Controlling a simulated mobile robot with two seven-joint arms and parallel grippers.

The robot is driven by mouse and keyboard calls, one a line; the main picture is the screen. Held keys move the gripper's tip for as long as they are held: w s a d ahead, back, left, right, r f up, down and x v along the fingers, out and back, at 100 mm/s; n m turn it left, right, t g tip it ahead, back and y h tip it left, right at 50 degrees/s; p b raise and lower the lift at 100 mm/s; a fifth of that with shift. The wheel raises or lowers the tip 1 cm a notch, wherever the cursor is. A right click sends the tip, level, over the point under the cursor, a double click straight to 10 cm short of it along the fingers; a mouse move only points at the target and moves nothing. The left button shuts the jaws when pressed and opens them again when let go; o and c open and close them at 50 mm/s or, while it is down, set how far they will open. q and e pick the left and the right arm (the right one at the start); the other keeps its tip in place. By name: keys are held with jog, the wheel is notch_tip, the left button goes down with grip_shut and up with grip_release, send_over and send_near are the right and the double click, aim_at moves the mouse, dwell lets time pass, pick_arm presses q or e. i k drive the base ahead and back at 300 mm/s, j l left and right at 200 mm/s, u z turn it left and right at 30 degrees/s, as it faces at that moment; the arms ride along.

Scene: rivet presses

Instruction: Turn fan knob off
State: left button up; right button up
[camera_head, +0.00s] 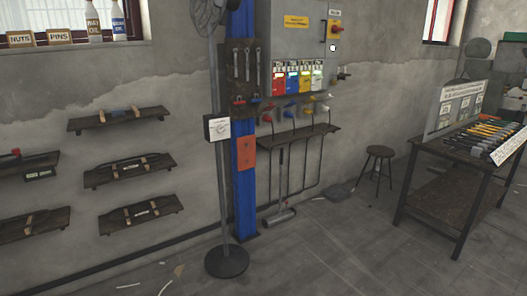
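A tall stand fan (211,18) rises left of centre, its wire cage cut by the top edge of the head view. Its thin grey pole goes down to a round dark base (227,261) on the floor. A small box with a white face and dial (217,128) is fixed on the pole at mid height. The dial is the fan knob; it is too small to read its setting. Neither of my grippers shows in the view.
A blue column (244,190) stands right behind the fan. Wall shelves (130,172) hang at left. A stool (380,152) and a tool table (440,200) stand at right. The floor in front is mostly clear.

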aim_at(220, 130)
jog(key=i+l+z, duration=0.1)
jog(key=i, duration=0.65)
jog(key=i+l+z, duration=0.1)
jog(key=i, duration=0.65)
jog(key=l, duration=0.1)
